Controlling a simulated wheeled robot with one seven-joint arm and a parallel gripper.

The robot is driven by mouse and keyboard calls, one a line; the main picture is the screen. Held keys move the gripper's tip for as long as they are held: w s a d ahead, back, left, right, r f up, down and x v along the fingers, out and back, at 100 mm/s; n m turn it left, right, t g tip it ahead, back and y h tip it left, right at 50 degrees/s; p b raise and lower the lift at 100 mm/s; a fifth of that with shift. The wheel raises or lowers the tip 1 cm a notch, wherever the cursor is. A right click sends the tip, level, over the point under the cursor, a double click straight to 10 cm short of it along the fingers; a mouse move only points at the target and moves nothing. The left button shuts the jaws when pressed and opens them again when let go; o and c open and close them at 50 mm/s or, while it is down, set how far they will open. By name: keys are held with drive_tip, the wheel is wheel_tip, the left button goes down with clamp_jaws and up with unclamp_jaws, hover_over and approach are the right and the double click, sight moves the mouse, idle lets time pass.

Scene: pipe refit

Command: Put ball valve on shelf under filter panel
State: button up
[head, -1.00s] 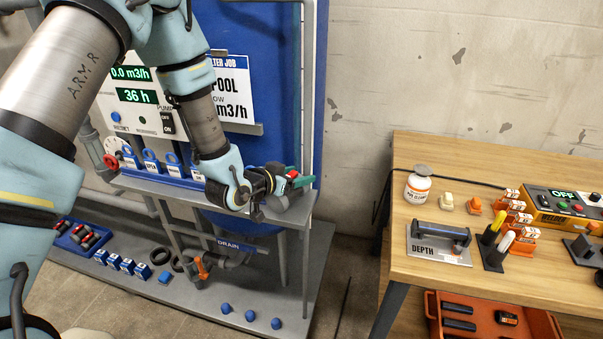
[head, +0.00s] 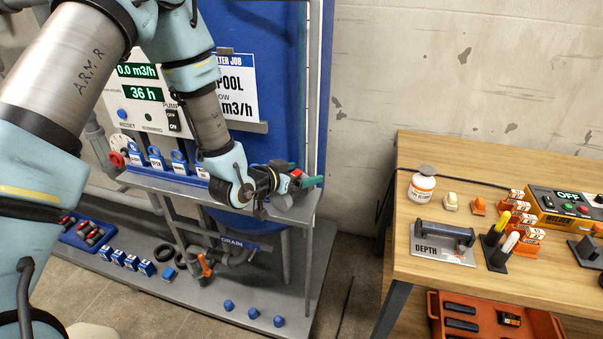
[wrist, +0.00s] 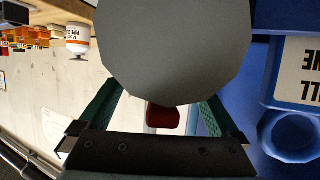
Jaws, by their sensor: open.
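A grey ball valve with a red part (head: 297,173) is at the right end of the grey shelf (head: 150,181) under the filter panel (head: 118,95). My gripper (head: 302,179) is open there, its green fingers on either side of the valve. In the wrist view, a large grey round face (wrist: 175,60) fills the top middle, close to the camera. A red piece (wrist: 163,117) shows below it between the open fingers (wrist: 160,125). My wrist hides part of the valve, so I cannot tell whether a finger touches it.
Blue-ringed tags (head: 157,157) stand along the shelf left of my gripper. The blue tank (head: 285,75) is behind. Below is a lower deck with blue caps (head: 253,313) and an orange-handled pipe fitting (head: 205,265). A wooden bench (head: 420,270) stands right, across a gap.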

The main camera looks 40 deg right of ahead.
drive_tip(key=b+v, duration=0.3)
drive_tip(key=v, duration=0.9)
drive_tip(key=w+a+n+t+y, duration=0.2)
drive_tip(key=w+a+n+y, duration=0.15)
drive_tip(key=w+a, duration=0.5)
drive_tip(key=w+a+n+t+y, duration=0.25)
drive_tip(key=w+a+y, duration=0.25)
drive_tip(key=a, duration=0.6)
drive_tip(key=s+a+r+n+g+y, duration=0.2)
drive_tip(key=s+a+n, duration=0.1)
drive_tip(key=a, duration=0.6)
drive_tip(key=s+a+r+n+g+y, duration=0.2)
drive_tip(key=s+a+n+g, duration=0.1)
drive_tip(key=a, duration=0.7)
drive_tip(key=s+n, duration=0.1)
drive_tip(key=n, duration=0.1)
drive_tip(key=shift+n, duration=0.4)
drive_tip(key=shift+y, duration=0.25)
